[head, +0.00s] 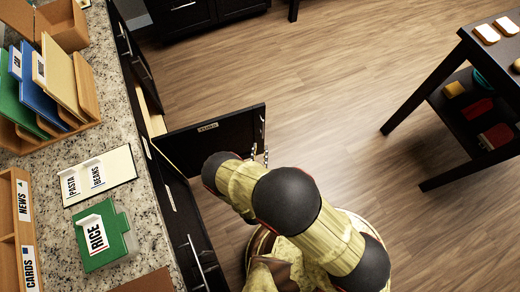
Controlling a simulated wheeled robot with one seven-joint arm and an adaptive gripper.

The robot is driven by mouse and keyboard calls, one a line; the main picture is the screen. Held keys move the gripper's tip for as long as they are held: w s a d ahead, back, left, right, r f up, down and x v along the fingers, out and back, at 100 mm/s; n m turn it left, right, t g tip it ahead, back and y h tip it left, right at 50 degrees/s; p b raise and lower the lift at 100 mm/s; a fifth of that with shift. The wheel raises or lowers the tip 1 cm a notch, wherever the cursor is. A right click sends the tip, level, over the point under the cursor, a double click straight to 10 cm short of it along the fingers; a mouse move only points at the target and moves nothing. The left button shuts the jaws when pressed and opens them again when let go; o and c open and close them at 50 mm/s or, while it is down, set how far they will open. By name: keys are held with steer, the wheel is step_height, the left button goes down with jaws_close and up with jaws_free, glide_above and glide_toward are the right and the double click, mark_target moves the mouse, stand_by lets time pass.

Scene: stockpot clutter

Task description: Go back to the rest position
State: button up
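My arm (322,238), yellowish with black joints, reaches from my base towards the counter. Its far black joint (218,168) is in front of the open cabinet door. My gripper does not show; it seems hidden below or behind the arm, so its fingers and anything in them cannot be seen. The black cabinet door (225,122) stands swung out from the counter, with a small label on it. Small metallic parts, likely its handle, show by its free edge next to my arm.
The granite counter (147,215) holds a folder rack, a PASTA and BEANS board (110,172), a green RICE box (106,240) and a wooden NEWS and CARDS organiser (25,232). A dark shelved table (455,85) with food stands at right. The wooden floor (330,75) between is clear.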

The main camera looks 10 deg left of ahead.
stand_by(0.3)
